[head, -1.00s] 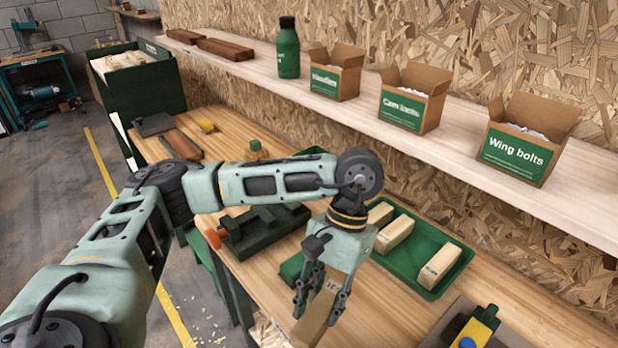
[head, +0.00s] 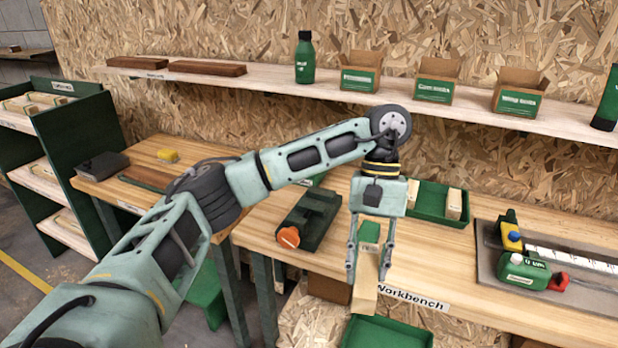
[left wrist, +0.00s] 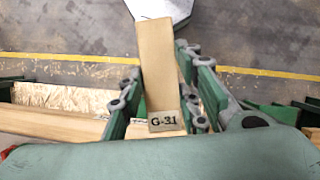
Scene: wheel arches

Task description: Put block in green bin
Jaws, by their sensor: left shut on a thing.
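My left gripper (head: 368,266) is shut on a pale wooden block (head: 364,294) in the head view. The block hangs down between the fingers, at the workbench's front edge in the picture. In the left wrist view the block (left wrist: 158,65) sits between the two fingers and bears the label "G-31". A green bin (head: 388,334) shows at the bottom of the head view, below the bench edge and partly cut off. The block's lower end appears just above the bin's far rim, apart from its floor. My right gripper is not in view.
A green tray (head: 428,208) with more wooden blocks stands on the workbench (head: 262,222). A mat with a green bottle (head: 524,272) lies right. A shelf (head: 290,90) holds cartons above.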

